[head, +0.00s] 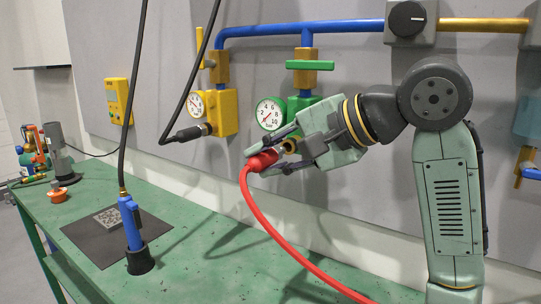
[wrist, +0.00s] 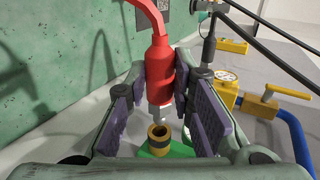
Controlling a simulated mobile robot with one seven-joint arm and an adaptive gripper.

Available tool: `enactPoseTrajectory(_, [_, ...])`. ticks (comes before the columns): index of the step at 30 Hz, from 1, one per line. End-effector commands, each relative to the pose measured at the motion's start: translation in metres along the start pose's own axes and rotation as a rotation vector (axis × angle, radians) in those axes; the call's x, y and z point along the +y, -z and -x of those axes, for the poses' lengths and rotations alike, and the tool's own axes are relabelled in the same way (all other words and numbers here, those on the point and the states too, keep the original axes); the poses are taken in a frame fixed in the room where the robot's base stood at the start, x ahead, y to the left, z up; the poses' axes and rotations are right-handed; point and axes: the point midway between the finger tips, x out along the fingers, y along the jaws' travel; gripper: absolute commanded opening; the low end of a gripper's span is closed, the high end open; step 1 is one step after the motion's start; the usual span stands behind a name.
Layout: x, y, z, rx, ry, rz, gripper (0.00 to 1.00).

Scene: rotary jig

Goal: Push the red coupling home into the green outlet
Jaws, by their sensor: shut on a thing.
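The red coupling (wrist: 160,72), on a red hose, is between my gripper's jaws. My gripper (head: 264,158) is shut on it in front of the green outlet (head: 303,104). The outlet has a gauge, a green handle above and a brass socket (head: 290,146). In the wrist view the brass socket (wrist: 157,134) stands on a green body (wrist: 166,150), just beyond the coupling's metal nose (wrist: 160,114). The nose points at the socket and looks outside it, with a small gap. My gripper partly hides the outlet in the head view.
A yellow outlet (head: 219,112) to the left has a black coupling (head: 188,134) on a black hose at its front. An orange-red object (head: 57,194) is further left.

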Motion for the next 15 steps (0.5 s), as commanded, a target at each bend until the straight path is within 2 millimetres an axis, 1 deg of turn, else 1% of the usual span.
enactPoseTrajectory(7, [-0.0002,0.0012,0.0003,0.000,0.001,0.000,0.00])
enactPoseTrajectory(15, [-0.0004,0.0080,0.0004,0.001,0.001,-0.001,0.00])
